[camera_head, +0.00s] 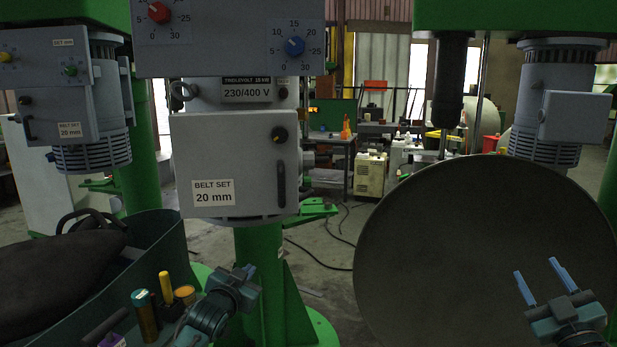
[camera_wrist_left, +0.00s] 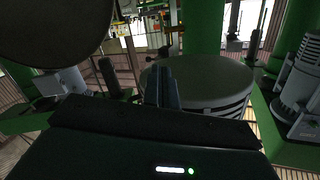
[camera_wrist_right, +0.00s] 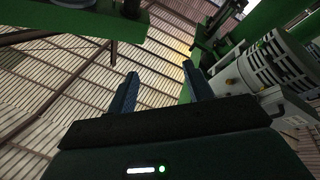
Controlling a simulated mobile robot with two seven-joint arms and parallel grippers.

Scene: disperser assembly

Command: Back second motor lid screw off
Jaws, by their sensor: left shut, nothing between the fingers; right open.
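A grey motor lid (camera_head: 235,165) labelled "BELT SET 20 mm" hangs at the centre under a control panel. A dark round knob or screw (camera_head: 279,135) sits at its upper right, above a dark handle (camera_head: 282,185). Another motor lid (camera_head: 50,95) is at the left and a third (camera_head: 578,117) at the right; I cannot tell which is the second. My left gripper (camera_head: 236,283) is shut and empty, below the central lid and apart from it. Its fingers show together in the left wrist view (camera_wrist_left: 161,85). My right gripper (camera_head: 543,277) is open and empty in front of a large round disc.
The large dark disc (camera_head: 470,260) fills the lower right. A green column (camera_head: 258,270) stands under the central motor. A teal tub (camera_head: 165,240) at lower left holds a dark bag (camera_head: 50,265) beside several upright tools (camera_head: 148,310). Floor between column and disc is clear except for cables.

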